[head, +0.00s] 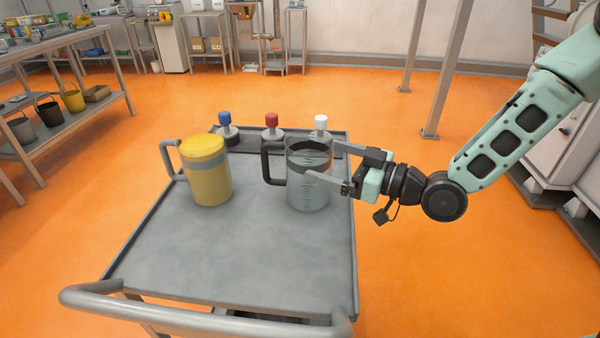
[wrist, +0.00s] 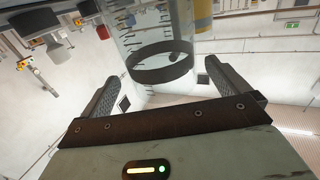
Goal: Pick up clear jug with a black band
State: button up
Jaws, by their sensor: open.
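The clear jug with a black band (head: 308,192) stands upright on the grey cart top, with a black handle on its left side. My gripper (head: 318,174) is open and comes in from the right, its two fingers reaching along either side of the jug near its upper part. In the wrist view the jug (wrist: 152,45) shows between and beyond the open fingers (wrist: 160,80), with its black band visible. I cannot tell whether either finger touches the jug.
A yellow jug (head: 206,178) with a grey band stands to the left on the cart (head: 230,270). Blue-capped (head: 226,128), red-capped (head: 271,128) and white-capped (head: 321,125) items stand along the back edge. The cart's front is clear. A metal post (head: 455,70) rises behind.

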aim_at(306, 151)
jog(key=shift+r+p+x, duration=0.1)
jog(key=shift+p+x, duration=0.1)
jog(key=shift+x, duration=1.3)
jog(key=shift+r+p+x, duration=0.15)
jog(key=shift+x, duration=1.35)
jog(key=c, duration=1.2)
jog(key=shift+c, duration=0.2)
